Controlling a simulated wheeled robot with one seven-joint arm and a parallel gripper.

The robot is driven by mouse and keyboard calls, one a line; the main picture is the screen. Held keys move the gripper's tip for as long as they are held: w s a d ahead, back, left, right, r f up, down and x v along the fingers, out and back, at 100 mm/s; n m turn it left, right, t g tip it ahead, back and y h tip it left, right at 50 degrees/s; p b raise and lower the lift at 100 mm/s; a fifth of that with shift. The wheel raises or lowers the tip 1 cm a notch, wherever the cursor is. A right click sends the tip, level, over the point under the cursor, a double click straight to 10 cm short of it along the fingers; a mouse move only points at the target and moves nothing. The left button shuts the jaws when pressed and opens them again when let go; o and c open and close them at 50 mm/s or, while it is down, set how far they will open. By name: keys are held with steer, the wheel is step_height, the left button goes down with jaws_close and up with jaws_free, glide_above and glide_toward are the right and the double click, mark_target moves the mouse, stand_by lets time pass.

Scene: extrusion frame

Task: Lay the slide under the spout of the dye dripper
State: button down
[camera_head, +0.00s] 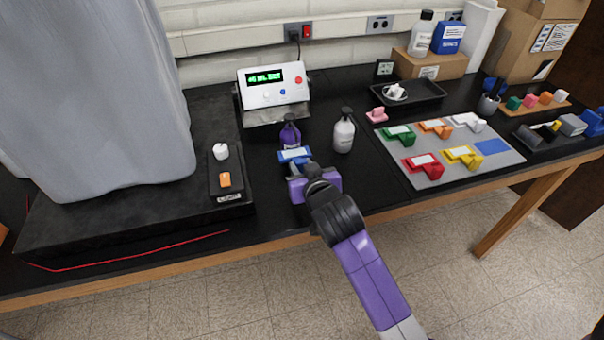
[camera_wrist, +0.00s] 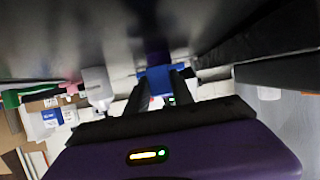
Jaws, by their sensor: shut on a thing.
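My gripper (camera_head: 297,165) is shut on a small blue piece with a pale top (camera_head: 294,154), which I take to be the slide. The wrist view shows the blue piece (camera_wrist: 158,82) between my two dark fingers. A purple bottle with a dark top (camera_head: 290,133) stands just behind the blue piece. A grey-white bottle with a dark top (camera_head: 343,133) stands to its right. A white box with a green display (camera_head: 274,86) stands farther back. I cannot tell which of these is the dye dripper, and no spout shows clearly.
A grey mat (camera_head: 403,185) at right holds several coloured pieces and a bare blue patch. A black tray (camera_head: 410,97) lies behind it. A dark raised platform (camera_head: 100,225) with a grey draped cover (camera_head: 95,90) fills the left. The wooden bench edge (camera_head: 180,267) is in front.

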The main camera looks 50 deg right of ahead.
steer(key=shift+f, duration=1.75)
steer(key=shift+f, duration=0.15)
steer(key=c, duration=1.1)
jaws_free()
